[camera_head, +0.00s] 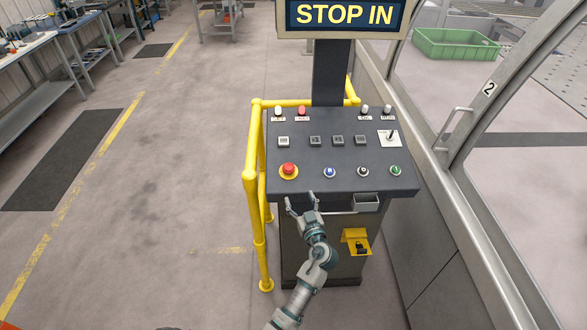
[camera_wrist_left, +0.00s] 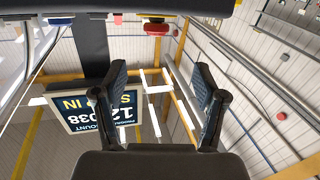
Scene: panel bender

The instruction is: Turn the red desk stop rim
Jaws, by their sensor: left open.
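The red desk stop (camera_head: 288,168) is a red mushroom button on a yellow round base at the left front of the dark sloped control desk (camera_head: 340,190). My left gripper (camera_head: 300,198) is open and empty at the desk's front edge, just nearer and slightly right of the stop, apart from it. In the left wrist view the open fingers (camera_wrist_left: 160,82) frame empty air, and the red stop (camera_wrist_left: 156,28) shows at the top beyond them, under the dark desk edge. My right gripper is not in view.
A yellow rail (camera_head: 256,180) stands close along the desk's left side. Blue, black and green buttons (camera_head: 362,172) sit right of the stop. A small grey tray (camera_head: 366,202) and a yellow padlock bracket (camera_head: 357,242) are on the desk's front. Open floor lies left.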

